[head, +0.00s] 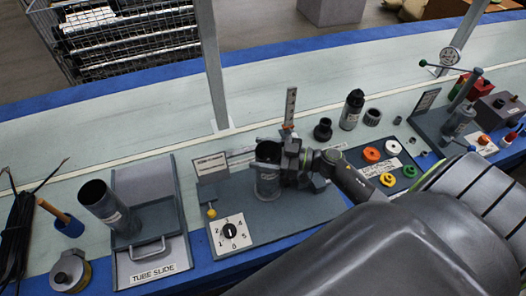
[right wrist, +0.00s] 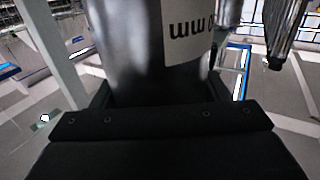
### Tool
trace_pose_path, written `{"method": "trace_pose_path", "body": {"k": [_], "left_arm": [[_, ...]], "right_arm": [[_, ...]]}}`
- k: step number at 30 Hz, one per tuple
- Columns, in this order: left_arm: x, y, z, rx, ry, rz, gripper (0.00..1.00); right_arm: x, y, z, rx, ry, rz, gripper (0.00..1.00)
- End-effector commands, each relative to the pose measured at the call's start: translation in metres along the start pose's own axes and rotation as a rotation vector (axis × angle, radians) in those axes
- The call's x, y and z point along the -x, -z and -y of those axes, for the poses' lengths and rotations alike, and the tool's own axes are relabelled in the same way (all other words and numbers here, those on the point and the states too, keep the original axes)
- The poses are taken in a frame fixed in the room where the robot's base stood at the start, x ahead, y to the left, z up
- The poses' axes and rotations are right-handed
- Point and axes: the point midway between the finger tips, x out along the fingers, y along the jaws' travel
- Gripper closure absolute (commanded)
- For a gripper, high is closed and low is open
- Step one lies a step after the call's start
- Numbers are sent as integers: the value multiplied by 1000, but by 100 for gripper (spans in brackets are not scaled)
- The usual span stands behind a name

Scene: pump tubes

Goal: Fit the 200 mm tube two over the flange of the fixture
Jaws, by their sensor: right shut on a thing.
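My right gripper (head: 274,164) is shut on a dark grey tube (head: 267,183), which stands upright above the fixture's grey board (head: 300,215). In the right wrist view the tube (right wrist: 135,45) fills the space between the jaws; its white label (right wrist: 190,32) appears upside down and shows only "0 mm". The tube's number is not readable. Another dark tube (head: 104,204) leans on the tube slide (head: 150,262). My left gripper is not in view.
A numbered dial (head: 230,232) sits at the board's front left, and a scale post (head: 290,106) stands behind the tube. Black fittings (head: 323,130), a bottle (head: 352,110) and coloured rings (head: 371,154) lie to the right. The pale bench behind is mostly clear.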

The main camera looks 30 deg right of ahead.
Motion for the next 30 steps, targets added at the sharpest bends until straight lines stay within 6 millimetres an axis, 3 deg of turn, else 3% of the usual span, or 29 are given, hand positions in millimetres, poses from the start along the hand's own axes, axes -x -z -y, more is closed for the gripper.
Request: {"method": "trace_pose_path", "body": {"k": [17, 18, 23, 30], "left_arm": [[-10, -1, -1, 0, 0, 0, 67], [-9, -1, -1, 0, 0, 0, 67], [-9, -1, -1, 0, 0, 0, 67], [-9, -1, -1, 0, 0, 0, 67]], "right_arm": [[-1, -13, 0, 0, 1, -3, 87], [-1, -12, 0, 0, 2, -3, 27], [0, -13, 0, 0, 1, -2, 6], [0, -14, 0, -1, 0, 2, 6]]}}
